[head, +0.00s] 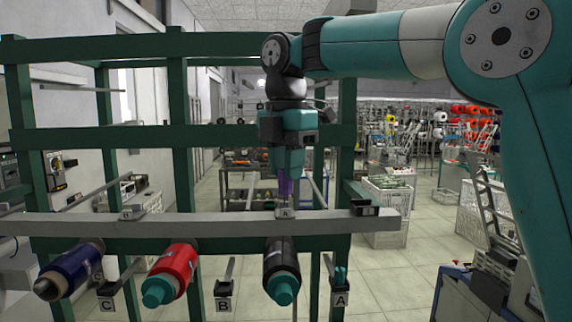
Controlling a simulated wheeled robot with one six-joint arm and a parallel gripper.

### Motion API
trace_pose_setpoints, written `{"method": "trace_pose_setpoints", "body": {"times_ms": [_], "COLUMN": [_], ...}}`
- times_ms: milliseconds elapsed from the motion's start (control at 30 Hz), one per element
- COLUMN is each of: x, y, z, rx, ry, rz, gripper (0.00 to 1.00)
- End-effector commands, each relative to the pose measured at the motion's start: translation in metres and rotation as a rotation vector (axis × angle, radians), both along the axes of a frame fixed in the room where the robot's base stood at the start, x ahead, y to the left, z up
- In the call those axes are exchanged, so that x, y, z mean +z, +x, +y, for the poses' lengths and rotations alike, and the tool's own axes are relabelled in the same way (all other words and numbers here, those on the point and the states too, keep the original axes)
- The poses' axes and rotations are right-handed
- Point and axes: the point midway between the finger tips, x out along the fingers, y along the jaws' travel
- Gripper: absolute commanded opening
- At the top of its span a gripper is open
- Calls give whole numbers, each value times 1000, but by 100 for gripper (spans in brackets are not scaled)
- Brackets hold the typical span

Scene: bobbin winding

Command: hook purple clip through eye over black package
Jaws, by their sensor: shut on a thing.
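My gripper (284,172) points straight down and is shut on the purple clip (285,189). The clip hangs below the jaws, just above the grey rail and a small labelled mount (285,211) on it. The eye itself is too small to make out, and I cannot tell whether the clip touches it or passes through it. The black package (281,266), with a teal end, lies below the rail, almost directly under the clip.
The grey rail (220,225) crosses the green frame (180,130). A red package (172,268) and a dark blue package (70,268) sit to the left. Another mount (132,212) is on the rail's left, and a black box (364,208) near its right end.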

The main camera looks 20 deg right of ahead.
Motion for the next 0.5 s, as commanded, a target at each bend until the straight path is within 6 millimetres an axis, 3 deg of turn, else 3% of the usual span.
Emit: {"method": "trace_pose_setpoints", "body": {"times_ms": [500], "x": [-17], "y": [0], "z": [0], "rx": [-1], "ry": [0], "rz": [0], "gripper": [2]}}
